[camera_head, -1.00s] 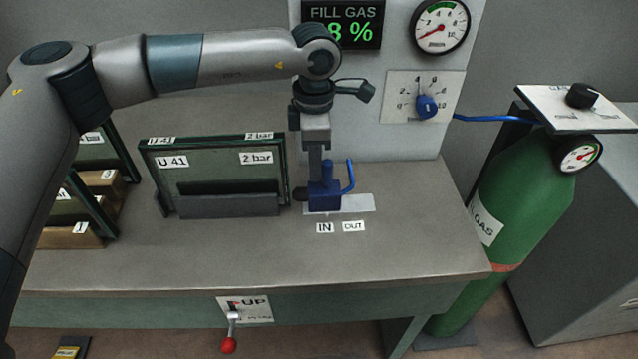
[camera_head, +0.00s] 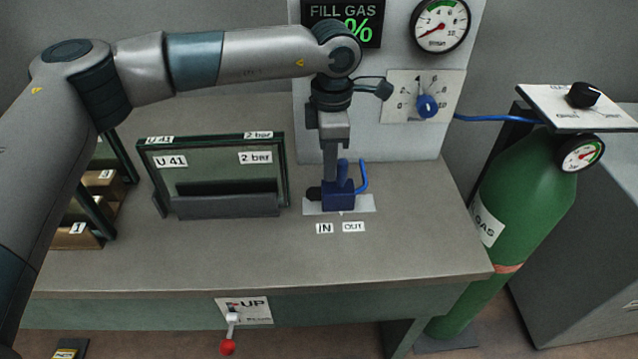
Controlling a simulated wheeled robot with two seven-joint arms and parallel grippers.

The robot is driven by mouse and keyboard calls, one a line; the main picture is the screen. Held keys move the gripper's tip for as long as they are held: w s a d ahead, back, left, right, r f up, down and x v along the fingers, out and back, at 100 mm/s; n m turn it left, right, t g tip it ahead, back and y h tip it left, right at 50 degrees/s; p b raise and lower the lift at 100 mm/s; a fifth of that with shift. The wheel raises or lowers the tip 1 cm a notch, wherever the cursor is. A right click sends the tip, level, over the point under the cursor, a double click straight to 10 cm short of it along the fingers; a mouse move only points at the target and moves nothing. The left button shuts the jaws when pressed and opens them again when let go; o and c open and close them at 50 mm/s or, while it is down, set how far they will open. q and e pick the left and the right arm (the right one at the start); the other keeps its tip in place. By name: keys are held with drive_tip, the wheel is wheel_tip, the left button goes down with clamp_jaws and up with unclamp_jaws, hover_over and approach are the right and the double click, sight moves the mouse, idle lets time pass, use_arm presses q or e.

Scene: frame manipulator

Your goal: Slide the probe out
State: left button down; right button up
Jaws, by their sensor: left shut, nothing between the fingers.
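The probe, a dark blue block (camera_head: 338,197) with an upright post and a bent blue tube at its right, sits on a white plate (camera_head: 368,203) on the bench. A dark nub sticks out of the block's left side. The IN label (camera_head: 325,228) and the OUT label (camera_head: 353,227) lie in front of the plate. My left gripper (camera_head: 330,180) points down, shut, with its fingers at the left of the blue post. Nothing shows gripped; the fingertips are partly hidden by the block, so contact is unclear. My right gripper is out of view.
A glazed frame labelled U41 and 2 bar (camera_head: 215,174) stands just left of the probe. Behind is a grey panel with a gauge (camera_head: 440,25), a blue knob (camera_head: 427,106) and a partly covered FILL GAS display (camera_head: 343,22). A green gas cylinder (camera_head: 520,200) stands right.

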use_arm(q)
drive_tip(key=shift+d, duration=0.65)
drive_tip(key=shift+a, duration=0.1)
drive_tip(key=shift+a+b, duration=0.55)
drive_tip(key=shift+a, duration=0.65)
drive_tip(key=s+d+r+p, duration=0.1)
drive_tip(key=s+r, duration=0.3)
drive_tip(key=r, duration=0.4)
drive_tip(key=shift+p, duration=0.45)
drive_tip(key=shift+w, duration=0.1)
